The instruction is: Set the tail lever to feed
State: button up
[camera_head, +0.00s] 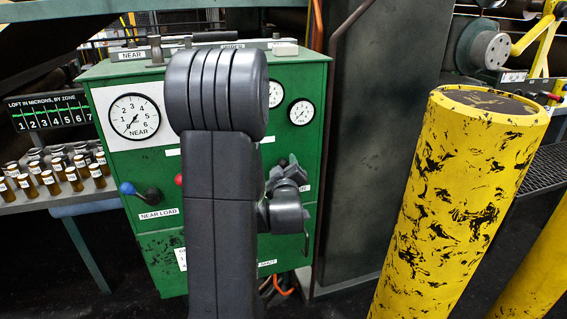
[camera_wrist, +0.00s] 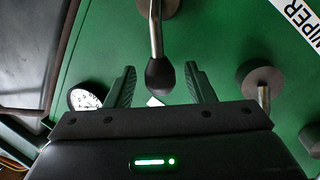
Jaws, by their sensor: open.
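A lever with a black rounded knob (camera_wrist: 160,76) and a metal shaft stands out from the green panel in the wrist view. My gripper (camera_wrist: 160,68) is open, with one finger on each side of this knob and a visible gap on both sides. No readable label shows whether this is the tail lever, and its setting cannot be read. In the head view my gripper (camera_head: 286,172) is in front of the right part of the green cabinet (camera_head: 150,240), and my arm hides much of the panel.
A second lever with a round base (camera_wrist: 260,82) is right of the fingers, near a WIPER label (camera_wrist: 303,20). A blue-knobbed lever (camera_head: 128,188) is above the NEAR LOAD label. A yellow bollard (camera_head: 450,200) stands at the right. Brown bottles (camera_head: 52,180) stand at the left.

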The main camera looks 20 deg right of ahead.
jog(key=shift+w+d, duration=0.15)
jog(key=shift+w, duration=0.45)
grip_shut()
